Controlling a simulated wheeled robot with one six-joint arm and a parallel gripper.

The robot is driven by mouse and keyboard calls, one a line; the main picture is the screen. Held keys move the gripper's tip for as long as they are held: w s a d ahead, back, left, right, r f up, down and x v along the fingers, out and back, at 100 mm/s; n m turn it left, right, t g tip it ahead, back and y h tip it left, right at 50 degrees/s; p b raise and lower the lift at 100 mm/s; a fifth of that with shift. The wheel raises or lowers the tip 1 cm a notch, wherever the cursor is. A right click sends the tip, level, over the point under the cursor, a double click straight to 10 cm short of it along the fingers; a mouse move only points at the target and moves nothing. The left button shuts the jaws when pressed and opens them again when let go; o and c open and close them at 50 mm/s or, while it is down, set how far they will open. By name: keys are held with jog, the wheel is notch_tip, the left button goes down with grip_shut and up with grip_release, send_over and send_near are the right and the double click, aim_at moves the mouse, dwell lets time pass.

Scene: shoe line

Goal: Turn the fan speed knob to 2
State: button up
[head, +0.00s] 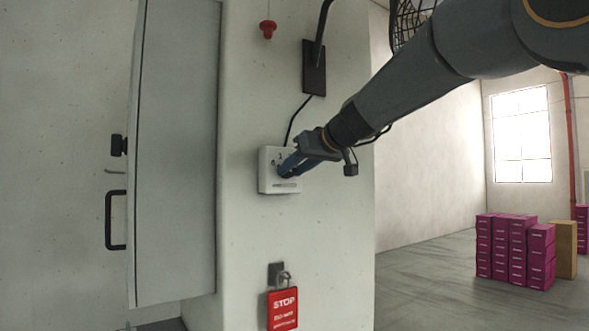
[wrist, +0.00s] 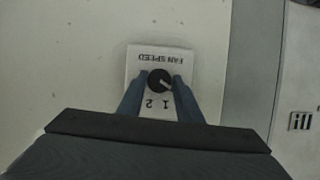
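The white fan speed panel (head: 266,180) is fixed to the pale pillar, and it also fills the middle of the wrist view (wrist: 134,64), where its lettering is upside down. Its round black knob (wrist: 158,79) has a light pointer mark that points right and slightly down in the wrist view. The digits 1 and 2 show below the knob there, with the pointer on neither. My gripper (head: 287,168) reaches the panel. In the wrist view its blue fingers (wrist: 159,82) stand on either side of the knob; I cannot tell whether they press on it. In the head view they hide the knob.
A black cable runs from the panel up to a dark plate (head: 314,68). A red button (head: 268,29) is above and a red stop tag with padlock (head: 282,308) hangs below. A grey cabinet (head: 175,150) stands left. Magenta boxes (head: 515,248) stand far right on open floor.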

jog(key=c, duration=0.3)
jog(key=shift+f+b, duration=0.1)
jog(key=shift+b, duration=0.35)
jog(key=m+b, duration=0.1)
jog(key=b, duration=0.1)
jog(key=m+y+b, duration=0.1)
jog(key=shift+w+d+f+g+b, duration=0.15)
jog(key=shift+g+b, duration=0.25)
jog(key=m+y+b, duration=0.2)
jog(key=b, duration=0.2)
jog(key=shift+d+f+m, duration=0.1)
jog(key=shift+m, duration=0.2)
jog(key=m+y+b, duration=0.2)
jog(key=m+b, duration=0.2)
jog(key=b, duration=0.1)
jog(key=shift+g, duration=0.4)
jog(key=shift+d+m+t+y+b, duration=0.1)
jog(key=shift+m+t+y+b, duration=0.2)
jog(key=shift+m+y+b, duration=1)
jog(key=shift+m+h+b, duration=0.3)
jog(key=shift+m+b, duration=0.1)
jog(key=shift+b, duration=0.3)
